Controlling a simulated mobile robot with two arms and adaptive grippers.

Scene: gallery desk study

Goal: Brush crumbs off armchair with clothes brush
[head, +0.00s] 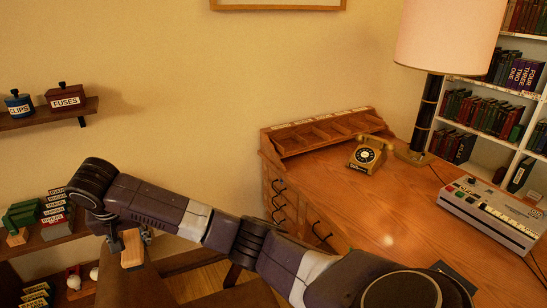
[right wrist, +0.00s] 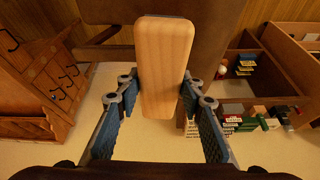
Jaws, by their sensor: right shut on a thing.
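The clothes brush (head: 132,252), a light wooden block, is in my right gripper (head: 131,243) at the lower left of the head view. In the right wrist view, its pale wooden back (right wrist: 166,65) shows between the blue-padded fingers (right wrist: 160,125). The bristles are hidden. The brown armchair (head: 130,287) is below the brush at the bottom edge of the head view, largely cut off. I cannot tell whether the brush touches it. Part of the brown chair also shows behind the brush in the right wrist view (right wrist: 212,45). I see no crumbs. My left gripper is not in view.
A wooden desk (head: 400,215) with a telephone (head: 367,155), a lamp (head: 430,90) and a grey console (head: 490,212) stands at the right. Wall shelves (head: 50,116) with small boxes and other items are at the left, close to my right gripper.

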